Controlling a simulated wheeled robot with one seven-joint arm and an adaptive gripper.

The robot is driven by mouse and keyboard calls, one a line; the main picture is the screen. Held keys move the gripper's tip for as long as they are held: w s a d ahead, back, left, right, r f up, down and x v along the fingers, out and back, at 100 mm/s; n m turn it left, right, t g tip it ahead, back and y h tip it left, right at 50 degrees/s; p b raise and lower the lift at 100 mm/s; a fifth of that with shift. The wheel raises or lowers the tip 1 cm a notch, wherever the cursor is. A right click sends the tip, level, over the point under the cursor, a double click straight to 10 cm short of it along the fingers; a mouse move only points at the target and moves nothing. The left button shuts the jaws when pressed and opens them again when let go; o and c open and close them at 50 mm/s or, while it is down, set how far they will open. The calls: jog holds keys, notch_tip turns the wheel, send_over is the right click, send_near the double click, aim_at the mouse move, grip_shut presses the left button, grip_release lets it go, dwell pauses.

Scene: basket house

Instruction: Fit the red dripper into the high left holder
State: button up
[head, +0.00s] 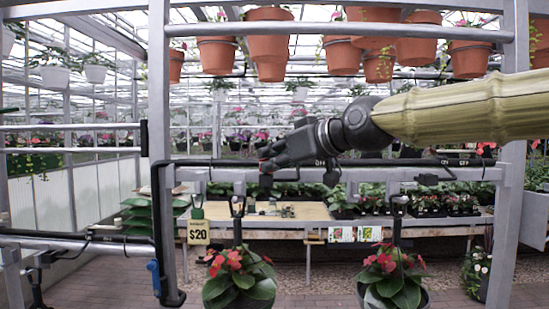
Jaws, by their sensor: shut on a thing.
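My gripper (280,152) is in the middle of the head view, reaching left with its fingers at a black pipe's height. It is shut on a small dark and reddish piece (265,166) at its fingertips, which seems to be the red dripper. The fingers hide much of it. The black pipe (215,162) runs along a grey rail behind the fingers. I cannot tell which part of it is the high left holder, or whether the piece touches the pipe.
Two potted red-flowered plants (240,276) (392,277) hang below the rail. Terracotta pots (268,42) hang from the upper bar. A wooden table (300,212) is behind.

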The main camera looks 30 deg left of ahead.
jog(key=o, duration=0.8)
jog(key=shift+d, duration=0.1)
jog(key=v, duration=1.2)
jog(key=shift+w, duration=0.1)
